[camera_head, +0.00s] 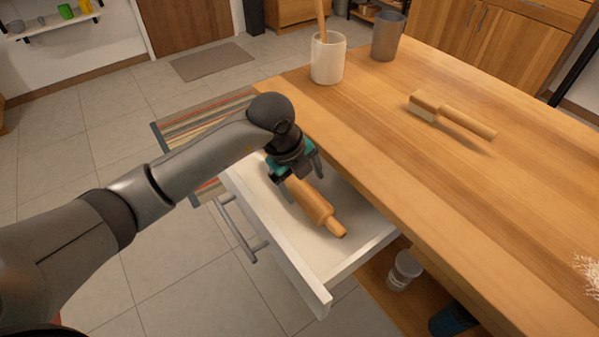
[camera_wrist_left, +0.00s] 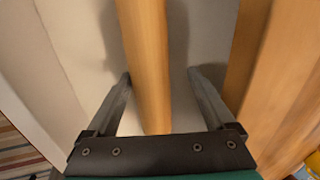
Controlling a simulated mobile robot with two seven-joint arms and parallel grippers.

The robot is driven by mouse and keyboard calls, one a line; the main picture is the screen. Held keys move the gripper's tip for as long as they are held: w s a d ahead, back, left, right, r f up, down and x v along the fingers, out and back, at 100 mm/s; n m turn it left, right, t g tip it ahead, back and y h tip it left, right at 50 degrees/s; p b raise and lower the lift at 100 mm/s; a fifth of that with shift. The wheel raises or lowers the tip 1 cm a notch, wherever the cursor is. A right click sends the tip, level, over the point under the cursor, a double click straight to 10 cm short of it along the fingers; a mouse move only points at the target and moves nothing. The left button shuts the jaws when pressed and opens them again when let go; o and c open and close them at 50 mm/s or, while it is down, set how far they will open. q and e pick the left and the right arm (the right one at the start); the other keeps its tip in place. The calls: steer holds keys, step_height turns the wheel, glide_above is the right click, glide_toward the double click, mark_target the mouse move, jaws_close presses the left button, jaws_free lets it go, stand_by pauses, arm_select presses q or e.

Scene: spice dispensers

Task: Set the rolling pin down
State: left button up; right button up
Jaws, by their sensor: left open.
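The wooden rolling pin (camera_head: 312,203) lies in the open white drawer (camera_head: 313,284), its near handle pointing toward the drawer's front right. My left gripper (camera_head: 296,178) is over the pin's far part inside the drawer. In the left wrist view the pin (camera_wrist_left: 148,65) runs between the two fingers (camera_wrist_left: 160,85), with a gap on each side, so the gripper is open around it and not clamped. The pin's far end is hidden under the gripper in the head view. My right gripper is not in view.
The wooden counter (camera_head: 440,185) overhangs the drawer's right side, close to the gripper. A brush (camera_head: 450,113), a white crock (camera_head: 327,58) and a grey cup (camera_head: 387,36) stand or lie on it. A jar (camera_head: 404,270) sits on a shelf below.

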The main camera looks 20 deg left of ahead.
arm_select(q)
steer(key=p+v, duration=0.4)
steer(key=v, duration=0.8)
steer(key=shift+r, duration=0.15)
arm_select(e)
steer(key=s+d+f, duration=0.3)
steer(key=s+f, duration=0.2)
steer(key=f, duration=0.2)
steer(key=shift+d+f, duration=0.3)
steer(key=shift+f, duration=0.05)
arm_select(q)
steer(key=shift+w, duration=0.1)
